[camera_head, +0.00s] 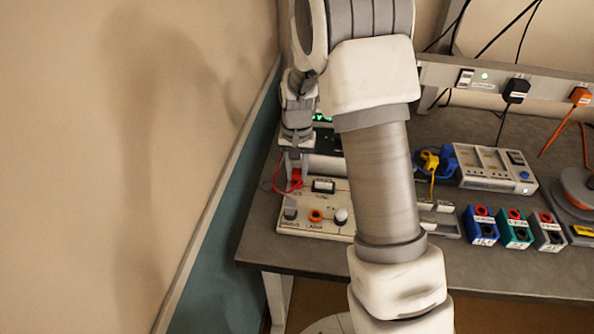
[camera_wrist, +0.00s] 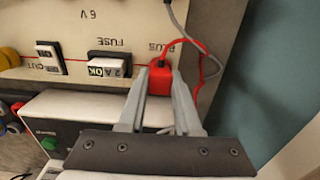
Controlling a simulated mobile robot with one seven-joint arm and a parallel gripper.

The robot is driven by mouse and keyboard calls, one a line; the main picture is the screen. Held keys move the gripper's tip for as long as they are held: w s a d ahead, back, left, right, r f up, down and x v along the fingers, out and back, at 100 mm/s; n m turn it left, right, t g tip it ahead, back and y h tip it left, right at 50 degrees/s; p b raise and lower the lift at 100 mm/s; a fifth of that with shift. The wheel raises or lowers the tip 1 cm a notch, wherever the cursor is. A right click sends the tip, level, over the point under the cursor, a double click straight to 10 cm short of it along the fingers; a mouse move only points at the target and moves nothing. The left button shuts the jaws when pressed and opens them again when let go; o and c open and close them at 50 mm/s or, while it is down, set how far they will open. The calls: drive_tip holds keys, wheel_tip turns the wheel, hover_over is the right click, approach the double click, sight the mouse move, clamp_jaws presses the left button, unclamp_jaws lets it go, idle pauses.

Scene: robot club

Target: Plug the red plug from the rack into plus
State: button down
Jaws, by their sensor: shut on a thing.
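My gripper (camera_head: 296,164) points down over the back left corner of the cream device (camera_head: 312,224) at the table's left end. It is shut on the red plug (camera_head: 297,178). In the wrist view the red plug (camera_wrist: 160,84) sits between the two finger tips of my gripper (camera_wrist: 161,76), right beside the printed PLUS label (camera_wrist: 159,47). A red lead runs from the plug. The plus socket is hidden beneath the plug, and I cannot tell how deep the plug sits. The rack is not clearly seen.
My arm covers the table's middle in the head view. A wall (camera_head: 200,150) stands close on the left. Blue, green and grey boxes (camera_head: 515,229) stand at the front right. A meter unit (camera_head: 492,168) and a yellow plug (camera_head: 430,160) lie behind them.

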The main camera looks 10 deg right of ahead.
drive_tip(key=shift+f, duration=0.25)
idle(0.4)
drive_tip(key=c, duration=0.5)
unclamp_jaws()
